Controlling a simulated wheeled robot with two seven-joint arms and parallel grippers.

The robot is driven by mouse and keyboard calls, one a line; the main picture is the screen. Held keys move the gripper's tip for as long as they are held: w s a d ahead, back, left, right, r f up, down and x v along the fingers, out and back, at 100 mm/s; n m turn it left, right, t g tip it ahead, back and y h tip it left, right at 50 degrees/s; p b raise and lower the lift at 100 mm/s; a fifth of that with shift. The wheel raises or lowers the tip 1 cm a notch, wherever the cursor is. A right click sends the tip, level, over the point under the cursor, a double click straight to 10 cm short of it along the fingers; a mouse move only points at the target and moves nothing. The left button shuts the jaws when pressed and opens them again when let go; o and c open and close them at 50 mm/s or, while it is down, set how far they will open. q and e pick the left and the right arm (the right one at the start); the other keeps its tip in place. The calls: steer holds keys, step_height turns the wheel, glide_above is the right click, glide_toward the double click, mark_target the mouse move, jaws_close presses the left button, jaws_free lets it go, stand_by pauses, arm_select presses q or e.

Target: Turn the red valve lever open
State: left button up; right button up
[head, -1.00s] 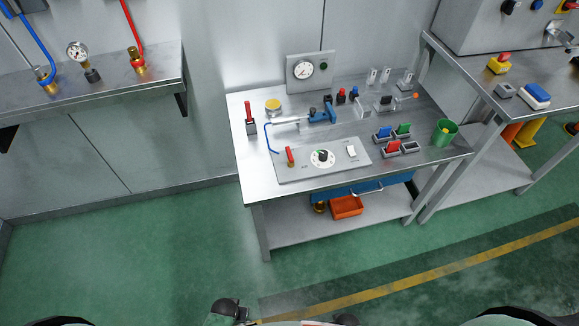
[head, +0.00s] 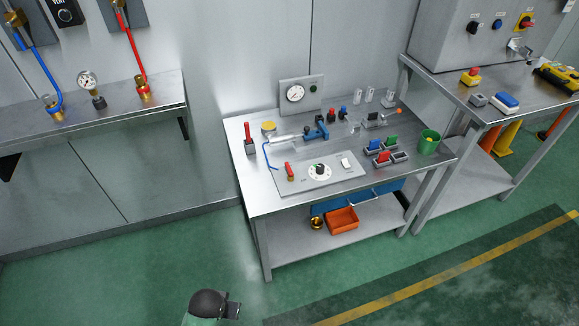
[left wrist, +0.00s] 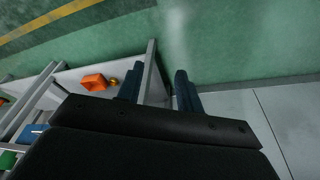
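Two upright red levers stand on the metal table. One red lever (head: 248,138) rises from a small grey block at the table's left edge. The other red lever (head: 289,171) is on the grey panel, left of a round dial. I cannot tell from the pictures which one is the valve lever. My left gripper (left wrist: 160,90) shows in the left wrist view with its two dark fingers apart and nothing between them. It is over the floor in front of the table, away from both levers. Part of my left arm shows at the bottom of the head view. My right gripper is out of view.
A wall shelf (head: 120,118) is at left, another bench (head: 480,175) at right. The floor in front is clear.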

arm_select(q)
steer(key=w+d+r+h, duration=0.1)
steer(key=w+d+r, duration=0.2)
steer(key=r, duration=0.3)
steer(key=w+d+r+h, duration=0.1)
steer(key=w+d+r, duration=0.2)
steer(key=d+r, duration=0.15)
steer(key=w+d+r+g, duration=0.1)
steer(key=w+d+r, duration=0.2)
steer(key=w+d, duration=0.8)
step_height(320, 180, up, 8)
steer(key=n+g+y, duration=0.2)
steer(key=n+y, duration=0.1)
steer(key=n, duration=0.3)
glide_above(289, 168)
steer(key=shift+f, duration=0.3)
step_height(289, 168, down, 5)
steer(key=shift+w+f+p, duration=0.1)
steer(key=shift+f+p, duration=0.1)
steer(key=shift+p, duration=1.05)
steer(key=shift+f, duration=0.95)
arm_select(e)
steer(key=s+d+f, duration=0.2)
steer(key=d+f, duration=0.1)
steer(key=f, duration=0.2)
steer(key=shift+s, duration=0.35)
arm_select(q)
jaws_close()
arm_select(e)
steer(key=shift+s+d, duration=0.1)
